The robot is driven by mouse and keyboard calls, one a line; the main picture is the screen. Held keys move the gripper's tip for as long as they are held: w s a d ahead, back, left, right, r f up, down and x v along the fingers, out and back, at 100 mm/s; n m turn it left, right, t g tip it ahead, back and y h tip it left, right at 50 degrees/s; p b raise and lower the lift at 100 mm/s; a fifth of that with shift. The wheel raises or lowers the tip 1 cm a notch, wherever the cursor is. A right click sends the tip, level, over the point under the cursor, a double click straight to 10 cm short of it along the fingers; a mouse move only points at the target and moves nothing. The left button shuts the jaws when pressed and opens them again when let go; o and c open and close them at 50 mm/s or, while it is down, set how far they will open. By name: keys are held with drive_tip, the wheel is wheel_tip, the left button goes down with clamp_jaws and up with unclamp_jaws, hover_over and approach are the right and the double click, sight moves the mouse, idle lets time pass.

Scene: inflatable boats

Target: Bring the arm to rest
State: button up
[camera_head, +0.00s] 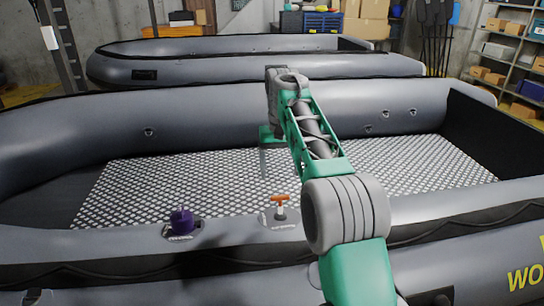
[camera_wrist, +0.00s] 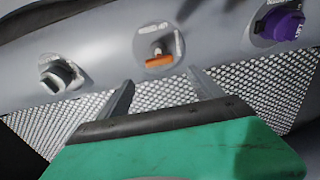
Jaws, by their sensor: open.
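My arm (camera_head: 322,150) reaches forward over the near grey inflatable boat, with its elbow bent high and its wrist pointing down. My gripper hangs above the boat's patterned floor; in the wrist view (camera_wrist: 162,82) its two grey fingers are spread apart with nothing between them. In the head view the gripper is partly hidden by the arm. An orange T-shaped handle (camera_head: 280,202) stands on the near tube; it also shows in the wrist view (camera_wrist: 159,61), beyond the fingertips and apart from them.
A purple cap (camera_head: 181,220) sits on the near tube, left of the orange handle. A grey valve (camera_wrist: 60,76) shows in the wrist view. A second boat (camera_head: 250,68) lies behind. Shelves with boxes (camera_head: 505,50) stand at the right.

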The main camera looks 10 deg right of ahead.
drive_tip(key=s+d+r+t+b, duration=0.1)
drive_tip(key=s+r+t, duration=0.1)
drive_tip(key=s, duration=1)
drive_tip(key=s+f+t, duration=0.1)
drive_tip(key=s+f, duration=0.5)
drive_tip(key=s, duration=0.2)
drive_tip(key=s+d+f+t+b, duration=0.1)
drive_tip(key=s+f, duration=0.4)
drive_tip(key=s, duration=0.3)
drive_tip(key=shift+f+t, duration=0.3)
drive_tip(key=shift+f, duration=0.05)
